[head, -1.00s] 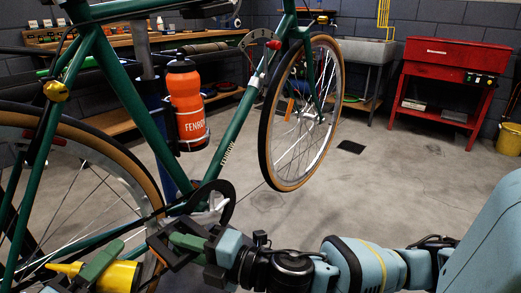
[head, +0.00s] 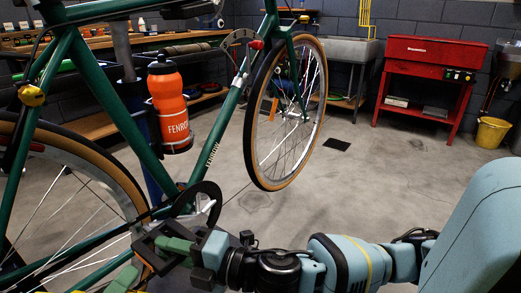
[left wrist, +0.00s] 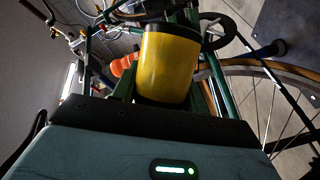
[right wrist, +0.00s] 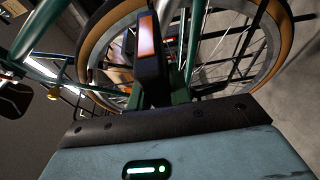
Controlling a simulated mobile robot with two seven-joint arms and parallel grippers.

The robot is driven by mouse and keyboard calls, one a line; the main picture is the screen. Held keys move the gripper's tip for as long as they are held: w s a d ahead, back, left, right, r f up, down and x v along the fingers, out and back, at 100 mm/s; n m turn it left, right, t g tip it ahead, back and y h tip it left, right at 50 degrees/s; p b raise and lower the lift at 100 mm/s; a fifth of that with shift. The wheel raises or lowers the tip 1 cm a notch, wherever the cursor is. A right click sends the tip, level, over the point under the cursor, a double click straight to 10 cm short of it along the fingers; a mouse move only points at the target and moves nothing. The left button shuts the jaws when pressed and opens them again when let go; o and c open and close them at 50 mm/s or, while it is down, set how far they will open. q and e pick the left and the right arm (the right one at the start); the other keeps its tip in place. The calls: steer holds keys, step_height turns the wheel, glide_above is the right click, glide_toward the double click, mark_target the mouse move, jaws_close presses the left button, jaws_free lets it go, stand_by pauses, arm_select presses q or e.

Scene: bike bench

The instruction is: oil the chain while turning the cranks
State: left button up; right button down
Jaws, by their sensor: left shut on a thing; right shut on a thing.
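The green bicycle (head: 123,105) stands side-on at the left. Its dark chainring (head: 212,192) and silver crank arm (head: 208,206) are partly hidden behind my right gripper (head: 158,243). In the right wrist view, that gripper's green fingers are shut on a dark pedal (right wrist: 147,45) with an orange reflector. My left gripper (head: 120,280) is low at the bottom edge, below the right one. It is shut on a yellow oil bottle, clear in the left wrist view (left wrist: 166,62); in the head view only slivers show. The bottle's tip and the chain cannot be made out clearly.
An orange water bottle (head: 168,105) sits on the frame. The rear wheel (head: 80,165) is close to both grippers. A red parts washer (head: 430,65), a grey sink (head: 348,55) and a yellow bucket (head: 492,134) stand behind. The floor at the right is open.

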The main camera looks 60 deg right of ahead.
arm_select(q)
steer(key=m+y, duration=0.1)
steer(key=m, duration=0.1)
steer(key=shift+m, duration=0.4)
arm_select(e)
steer(key=shift+d+f, duration=0.2)
steer(key=shift+f, duration=0.1)
arm_select(q)
steer(key=shift+m+y, duration=0.9)
steer(key=shift+m, duration=0.3)
steer(key=shift+d, duration=0.15)
arm_select(e)
steer(key=c, duration=1.2)
jaws_free()
steer(key=shift+d, duration=0.1)
steer(key=shift+o, duration=1)
steer(key=shift+r, duration=0.15)
steer(key=v, duration=1)
arm_select(q)
steer(key=shift+s, duration=0.1)
arm_select(e)
steer(key=shift+s, duration=0.1)
